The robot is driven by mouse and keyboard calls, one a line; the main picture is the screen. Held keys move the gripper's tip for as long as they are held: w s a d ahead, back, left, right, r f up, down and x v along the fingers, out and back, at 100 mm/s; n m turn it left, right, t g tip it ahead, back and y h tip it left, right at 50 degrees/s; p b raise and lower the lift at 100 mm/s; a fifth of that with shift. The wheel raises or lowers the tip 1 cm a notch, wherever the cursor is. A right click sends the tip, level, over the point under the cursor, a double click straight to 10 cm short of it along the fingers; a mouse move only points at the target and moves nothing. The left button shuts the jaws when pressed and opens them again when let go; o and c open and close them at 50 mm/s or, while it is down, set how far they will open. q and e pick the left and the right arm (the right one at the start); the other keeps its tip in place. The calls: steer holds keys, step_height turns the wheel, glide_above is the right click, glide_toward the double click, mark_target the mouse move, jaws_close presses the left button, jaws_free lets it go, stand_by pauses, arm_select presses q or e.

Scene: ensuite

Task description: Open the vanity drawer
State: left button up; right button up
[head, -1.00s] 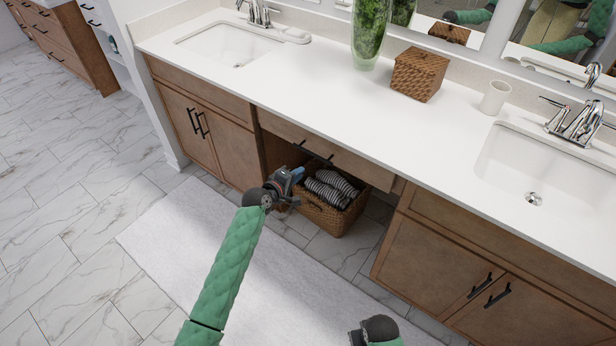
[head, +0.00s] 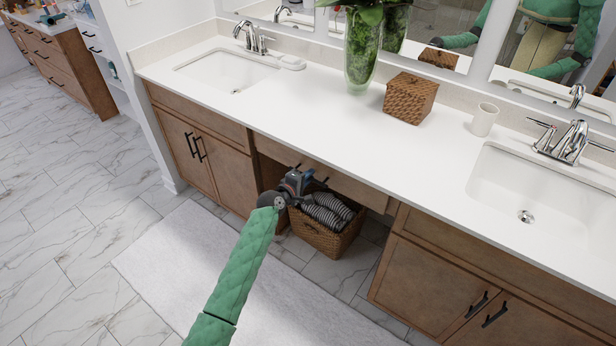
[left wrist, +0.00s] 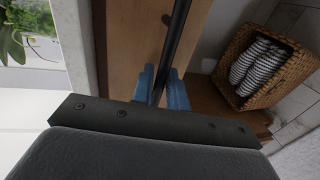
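The vanity drawer (head: 345,185) is the wooden front under the middle of the white counter. It looks closed, and its face also shows in the left wrist view (left wrist: 125,45). Its black bar handle (left wrist: 177,35) runs between the blue fingers of my left gripper (left wrist: 161,88). The fingers stand close on both sides of the bar and look shut on it. In the head view my left gripper (head: 297,183) is at the drawer front and hides part of the handle. My right gripper is out of view.
A wicker basket (head: 322,240) with striped rolled towels stands in the open space below the drawer. Cabinets with black handles flank it (head: 200,150). A vase (head: 361,60), woven box (head: 410,98) and cup (head: 484,119) stand on the counter. A white rug (head: 190,255) lies in front.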

arm_select(q)
jaws_close()
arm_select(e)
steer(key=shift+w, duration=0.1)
